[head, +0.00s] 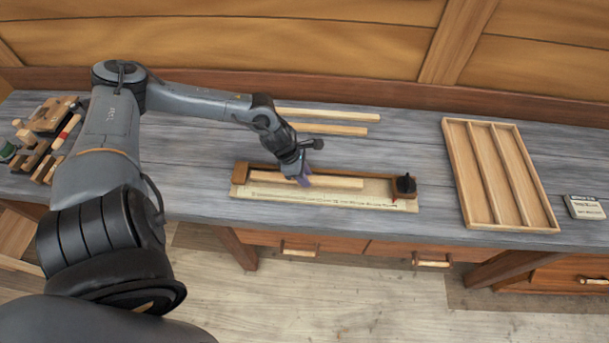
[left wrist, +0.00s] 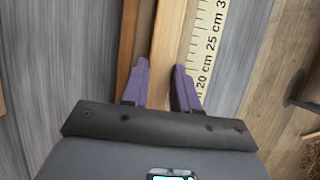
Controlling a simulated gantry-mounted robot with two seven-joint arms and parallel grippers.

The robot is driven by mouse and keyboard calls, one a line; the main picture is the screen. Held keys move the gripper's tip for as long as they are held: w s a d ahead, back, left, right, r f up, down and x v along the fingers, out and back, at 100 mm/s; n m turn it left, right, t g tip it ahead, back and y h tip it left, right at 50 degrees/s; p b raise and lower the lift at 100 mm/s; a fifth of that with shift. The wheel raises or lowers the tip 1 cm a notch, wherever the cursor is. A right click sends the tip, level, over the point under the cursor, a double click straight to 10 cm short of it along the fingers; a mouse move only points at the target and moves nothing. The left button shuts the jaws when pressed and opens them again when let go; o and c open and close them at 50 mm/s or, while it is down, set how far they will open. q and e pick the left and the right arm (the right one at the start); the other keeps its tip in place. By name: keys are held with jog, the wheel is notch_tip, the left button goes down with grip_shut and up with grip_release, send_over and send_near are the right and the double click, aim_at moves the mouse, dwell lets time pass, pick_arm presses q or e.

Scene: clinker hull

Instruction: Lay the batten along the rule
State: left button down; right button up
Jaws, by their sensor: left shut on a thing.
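The batten (head: 338,182) is a pale wooden strip in the middle of the head view. It lies lengthwise along the rule (head: 320,197), a pale board with printed marks on its front part. My left gripper (head: 303,177) is shut on the batten left of its middle. In the left wrist view the purple fingers of my left gripper (left wrist: 161,66) stand on either side of the batten (left wrist: 166,45), and the rule (left wrist: 208,45) with its centimetre numbers runs beside it. I cannot tell whether the batten touches the board. My right gripper is not in view.
Two more strips (head: 335,129) lie behind. A slotted wooden tray (head: 465,175) and a small card (head: 584,207) are at right. Tools and blocks (head: 45,125) are at left.

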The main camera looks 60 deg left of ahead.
pick_arm(q)
jog(key=shift+f, duration=0.1)
jog(key=shift+f, duration=0.15)
jog(key=c, duration=1.1)
grip_release()
